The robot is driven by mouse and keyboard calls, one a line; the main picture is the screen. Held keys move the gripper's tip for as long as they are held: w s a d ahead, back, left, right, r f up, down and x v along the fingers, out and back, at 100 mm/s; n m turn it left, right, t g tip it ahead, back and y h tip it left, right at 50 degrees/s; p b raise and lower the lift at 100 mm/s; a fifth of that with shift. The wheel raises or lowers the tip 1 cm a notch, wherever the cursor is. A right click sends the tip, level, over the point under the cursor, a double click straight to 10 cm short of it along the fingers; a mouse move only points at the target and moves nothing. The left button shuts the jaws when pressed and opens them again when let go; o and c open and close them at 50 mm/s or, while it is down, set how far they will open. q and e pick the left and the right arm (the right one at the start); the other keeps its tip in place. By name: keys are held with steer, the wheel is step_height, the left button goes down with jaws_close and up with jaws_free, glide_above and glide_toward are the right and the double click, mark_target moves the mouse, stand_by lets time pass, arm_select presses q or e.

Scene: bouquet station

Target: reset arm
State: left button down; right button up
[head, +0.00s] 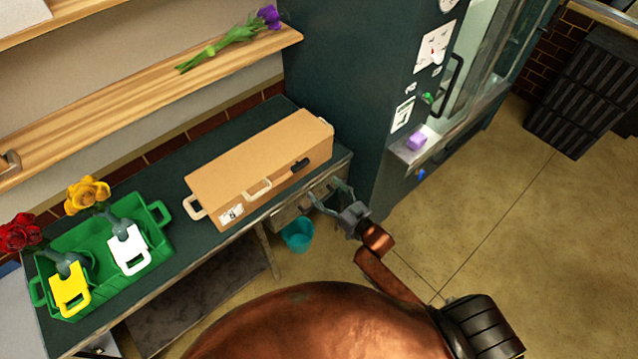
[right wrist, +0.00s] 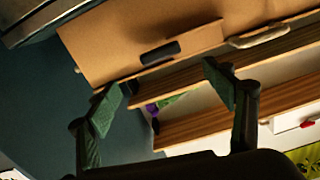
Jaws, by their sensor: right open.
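My right gripper (head: 333,198) is open and empty in the head view. It is in front of the dark counter's edge, near the right end of a tan box (head: 258,165) with pale handles. In the right wrist view the two green-padded fingers of the right gripper (right wrist: 170,95) are spread apart with nothing between them. The tan box (right wrist: 130,45) shows beyond them, and I see no contact. My left gripper is not in view.
A green crate (head: 160,252) on the counter (head: 165,165) holds red and yellow flowers. A purple flower (head: 235,38) lies on the wooden shelf (head: 130,95). A teal bucket (head: 298,236) stands below. A dark cabinet (head: 345,80) rises at right.

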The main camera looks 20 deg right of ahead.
stand_by(0.5)
steer(key=s+d+f+g+h, duration=0.25)
steer(key=s+f, duration=0.35)
steer(key=f, duration=0.6)
steer(key=s+d+f+m+g+h, duration=0.15)
steer(key=s+d+f, duration=0.3)
steer(key=f, duration=0.75)
steer(key=s+d+f+g+h, duration=0.1)
steer(key=s+d+f+g, duration=0.15)
steer(key=s+f, duration=0.65)
steer(key=s+f+g, duration=0.3)
steer(key=s+f, duration=0.4)
steer(key=s, duration=0.4)
steer(key=s+f+g+h+b, duration=0.1)
steer(key=s+f+g, duration=0.2)
steer(key=s+f, duration=0.5)
steer(key=s+f+g, duration=0.3)
steer(key=s+f, duration=0.5)
steer(key=s, duration=0.8)
